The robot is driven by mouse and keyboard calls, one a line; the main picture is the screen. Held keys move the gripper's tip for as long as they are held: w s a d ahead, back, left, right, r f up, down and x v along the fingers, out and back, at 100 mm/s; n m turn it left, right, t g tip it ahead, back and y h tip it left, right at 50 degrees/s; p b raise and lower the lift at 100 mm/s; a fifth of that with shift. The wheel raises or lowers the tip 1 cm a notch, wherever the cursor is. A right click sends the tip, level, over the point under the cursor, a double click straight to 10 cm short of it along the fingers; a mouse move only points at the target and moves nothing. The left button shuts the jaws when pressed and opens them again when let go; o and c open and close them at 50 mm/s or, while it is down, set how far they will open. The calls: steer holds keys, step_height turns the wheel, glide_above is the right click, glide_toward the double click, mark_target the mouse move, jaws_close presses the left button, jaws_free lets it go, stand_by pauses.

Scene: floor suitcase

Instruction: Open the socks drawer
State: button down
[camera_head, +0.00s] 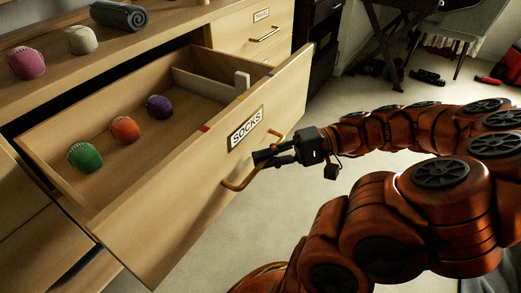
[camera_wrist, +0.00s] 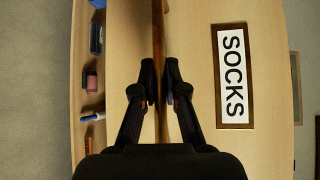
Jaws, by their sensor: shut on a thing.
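The socks drawer (camera_head: 160,215) stands pulled well out of the wooden dresser in the head view. Its front carries a framed SOCKS label (camera_head: 246,128), which also shows in the wrist view (camera_wrist: 233,76). A curved brass handle (camera_head: 238,186) is below the label. My gripper (camera_head: 262,157) is shut on the handle's middle, in front of the drawer face. In the wrist view the two dark fingers (camera_wrist: 161,85) close on either side of the narrow handle bar. Green (camera_head: 85,157), orange (camera_head: 125,130) and purple (camera_head: 159,107) sock balls lie inside the drawer.
On the dresser top (camera_head: 150,40) are a pink ball (camera_head: 26,63), a pale ball (camera_head: 81,40) and a grey roll (camera_head: 118,15). Another labelled drawer (camera_head: 235,30) is shut behind. The floor (camera_head: 370,125) by the drawer is clear; a chair (camera_head: 460,25) and shoes are farther back.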

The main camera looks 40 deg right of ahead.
steer(key=shift+s+d, duration=0.1)
steer(key=shift+s, duration=0.2)
steer(key=c, duration=1.2)
jaws_free()
steer(key=v, duration=1.2)
steer(key=shift+w, duration=0.15)
